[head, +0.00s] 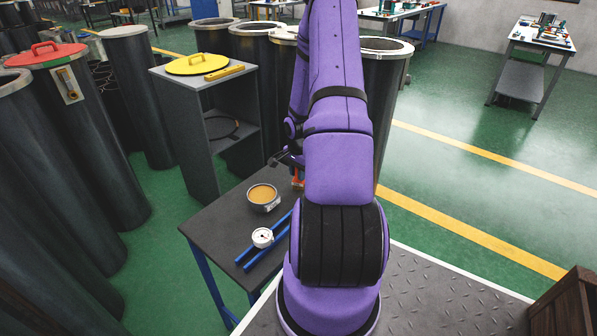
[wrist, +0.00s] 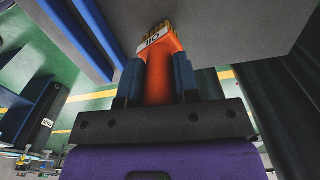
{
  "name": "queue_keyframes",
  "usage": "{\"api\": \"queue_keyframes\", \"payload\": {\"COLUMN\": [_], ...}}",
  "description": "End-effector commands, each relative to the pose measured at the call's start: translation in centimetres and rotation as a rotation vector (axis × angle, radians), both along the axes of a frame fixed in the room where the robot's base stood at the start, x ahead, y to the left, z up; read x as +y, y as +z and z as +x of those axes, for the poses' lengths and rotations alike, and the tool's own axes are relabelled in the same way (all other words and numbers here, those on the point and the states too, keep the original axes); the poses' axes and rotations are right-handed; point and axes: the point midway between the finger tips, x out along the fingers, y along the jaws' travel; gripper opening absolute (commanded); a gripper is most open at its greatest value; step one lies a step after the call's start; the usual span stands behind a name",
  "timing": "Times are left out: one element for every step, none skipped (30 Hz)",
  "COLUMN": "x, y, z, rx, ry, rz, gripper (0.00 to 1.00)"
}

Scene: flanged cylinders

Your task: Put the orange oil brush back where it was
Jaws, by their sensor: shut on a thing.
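The orange oil brush (wrist: 160,88) is between the blue fingers of my gripper (wrist: 158,75) in the wrist view. My gripper is shut on it. Its white label and tan bristle end point away from the palm, toward a grey surface (wrist: 235,28). I cannot tell whether the bristles touch that surface. In the head view my arm hides most of the gripper, and only a small orange-red part of the brush (head: 298,182) shows over the dark table (head: 215,228). A round tin with amber contents (head: 263,195) stands on the table to the left of it.
Two blue bars (head: 250,258) and a white dial gauge (head: 262,237) lie on the table near its front. A grey shelf unit (head: 190,125) behind holds a yellow lid (head: 198,64) and a yellow bar (head: 225,72). Tall dark cylinders (head: 140,100) stand around the left and back.

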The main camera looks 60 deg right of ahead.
Motion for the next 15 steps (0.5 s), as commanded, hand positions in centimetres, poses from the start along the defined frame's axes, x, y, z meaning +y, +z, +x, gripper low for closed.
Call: {"api": "queue_keyframes", "payload": {"x": [0.01, 0.01, 0.01, 0.01, 0.02, 0.02, 0.03, 0.03, 0.04, 0.04, 0.04, 0.03, 0.03, 0.03, 0.03], "y": [-0.09, -0.14, -0.21, -0.26, -0.31, -0.37, -0.42, -0.47, -0.54, -0.59, -0.64, -0.61, -0.61, -0.61, -0.61], "z": [0.02, 0.02, 0.02, 0.02, 0.03, 0.03, 0.05, 0.05, 0.05, 0.05, 0.05, 0.05, 0.04, 0.04, 0.04], "rx": [0.0, 0.0, 0.0, 0.0, 0.0, 0.0, 0.0, 0.0, 0.0, 0.0, 0.0, 0.0, 0.0, 0.0, 0.0], "ry": [0.0, 0.001, 0.001, 0.001, 0.001, 0.001, 0.001, 0.001, 0.002, 0.002, 0.002, 0.001, 0.001, 0.001, 0.001], "rz": [0.0, 0.0, 0.0, 0.0, 0.0, 0.0, 0.0, 0.0, 0.0, 0.0, 0.0, 0.0, 0.0, 0.0, 0.0], "gripper": [0.05, 0.05, 0.05, 0.05, 0.05, 0.05, 0.05, 0.05, 0.05, 0.05, 0.05, 0.05, 0.05, 0.05, 0.38]}}
